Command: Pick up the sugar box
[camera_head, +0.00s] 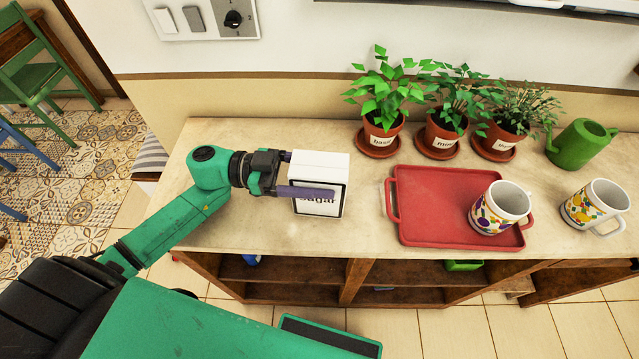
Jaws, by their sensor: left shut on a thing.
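The sugar box (322,166) is a white box with a dark-bordered label reading "sugar". It stands upright on the left part of the shelf top, or just above it; I cannot tell which. My left gripper (308,184) comes in from the left and is shut on the box. One finger lies across the front label and covers part of it. The other finger is mostly hidden behind the box. My right gripper is not in view.
A red tray (432,204) lies right of the box, with a patterned mug (500,207) on it. Another patterned mug (595,207) and a green watering can (580,144) stand further right. Potted herbs (381,130) line the back. The shelf top (240,230) is clear in front.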

